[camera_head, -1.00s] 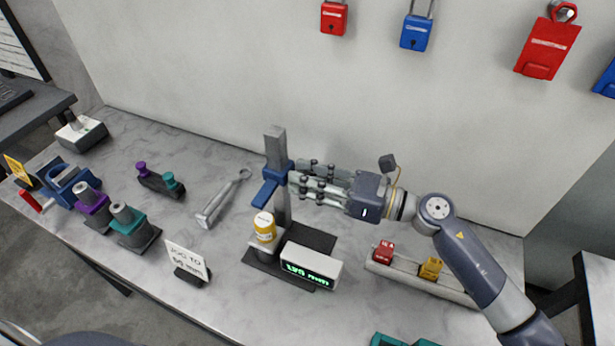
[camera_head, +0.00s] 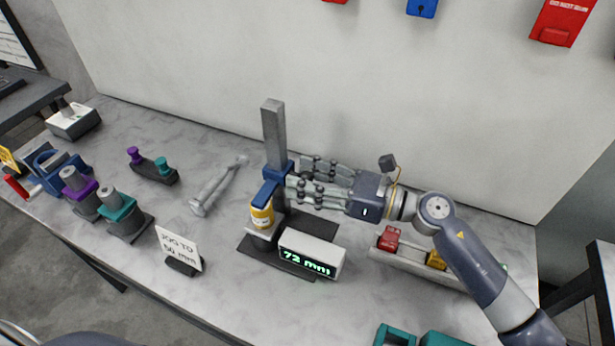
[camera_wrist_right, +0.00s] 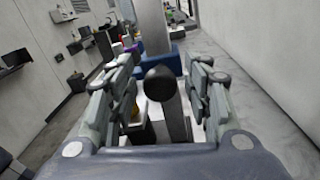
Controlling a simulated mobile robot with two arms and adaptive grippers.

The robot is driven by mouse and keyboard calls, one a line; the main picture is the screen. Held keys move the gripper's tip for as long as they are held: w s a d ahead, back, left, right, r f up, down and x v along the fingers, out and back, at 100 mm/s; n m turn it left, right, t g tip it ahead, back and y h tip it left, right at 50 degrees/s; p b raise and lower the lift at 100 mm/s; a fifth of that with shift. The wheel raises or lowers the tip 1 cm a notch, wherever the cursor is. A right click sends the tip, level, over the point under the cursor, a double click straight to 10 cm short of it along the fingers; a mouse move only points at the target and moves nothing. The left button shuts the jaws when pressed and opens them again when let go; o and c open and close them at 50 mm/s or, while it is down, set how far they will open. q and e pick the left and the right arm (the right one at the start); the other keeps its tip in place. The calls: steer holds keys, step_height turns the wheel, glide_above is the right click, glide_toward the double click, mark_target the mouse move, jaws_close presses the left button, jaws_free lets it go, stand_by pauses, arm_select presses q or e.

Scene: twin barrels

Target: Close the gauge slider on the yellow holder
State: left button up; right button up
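The yellow holder (camera_head: 262,217) stands upright on the gauge's small light anvil. The blue gauge slider (camera_head: 270,186) is on the grey upright column (camera_head: 273,135). Its jaw is right over the top of the yellow holder; I cannot tell whether they touch. My right gripper (camera_head: 291,181) is at the slider's right side. In the right wrist view its fingers (camera_wrist_right: 161,95) stand apart on both sides of a black round knob (camera_wrist_right: 161,82), with the blue slider (camera_wrist_right: 161,64) beyond. My left gripper is out of view.
A sign (camera_head: 179,248) stands left of the gauge. A grey wrench-like tool (camera_head: 217,188) and a dark block with purple and teal knobs (camera_head: 153,170) lie further left. A tray (camera_head: 404,256) with red and yellow pieces is below my right arm. Padlocks hang on the wall.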

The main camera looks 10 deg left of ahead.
steer(key=s+d, duration=0.1)
steer(key=d, duration=1.1)
steer(key=shift+s, duration=0.35)
